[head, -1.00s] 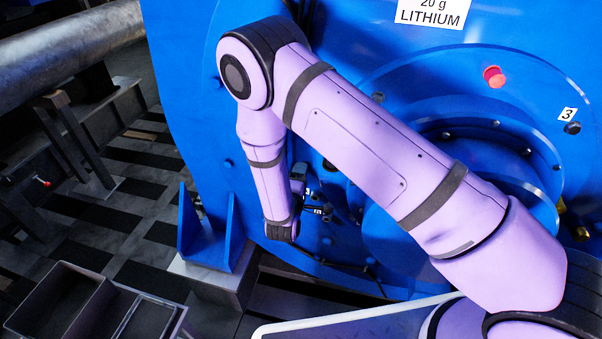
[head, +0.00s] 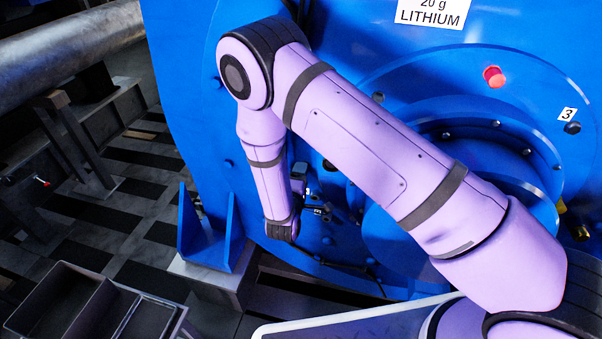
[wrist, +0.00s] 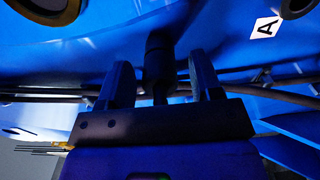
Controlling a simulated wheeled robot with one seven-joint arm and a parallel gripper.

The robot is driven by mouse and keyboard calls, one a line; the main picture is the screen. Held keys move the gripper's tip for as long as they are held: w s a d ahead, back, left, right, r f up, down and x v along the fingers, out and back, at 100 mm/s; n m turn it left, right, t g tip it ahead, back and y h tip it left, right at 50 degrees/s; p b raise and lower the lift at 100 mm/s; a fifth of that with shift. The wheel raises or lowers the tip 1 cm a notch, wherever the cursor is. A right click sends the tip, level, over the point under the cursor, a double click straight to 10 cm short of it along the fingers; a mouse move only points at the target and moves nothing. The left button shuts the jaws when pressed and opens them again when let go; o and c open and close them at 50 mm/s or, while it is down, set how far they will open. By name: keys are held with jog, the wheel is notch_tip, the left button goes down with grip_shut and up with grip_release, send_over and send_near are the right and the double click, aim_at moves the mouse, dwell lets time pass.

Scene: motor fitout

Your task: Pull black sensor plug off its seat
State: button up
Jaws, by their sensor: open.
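In the wrist view my gripper (wrist: 160,88) is open, with one finger on each side of a black sensor plug (wrist: 159,57). The plug is a dark cylinder against the blue motor housing (wrist: 100,45), with a thinner part running down between the fingers. Gaps show between the plug and both fingers. The plug's seat cannot be made out in the shade.
A dark cable (wrist: 240,89) runs across the housing behind the fingers. In the head view a grey divided bin (head: 65,305) stands at lower left, and a blue bracket (head: 215,235) stands left of my wrist.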

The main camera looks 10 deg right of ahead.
jog(key=shift+c, duration=0.3)
grip_shut()
jog(key=shift+s, duration=0.15)
jog(key=shift+v, duration=2.9)
jog(key=shift+a, duration=0.1)
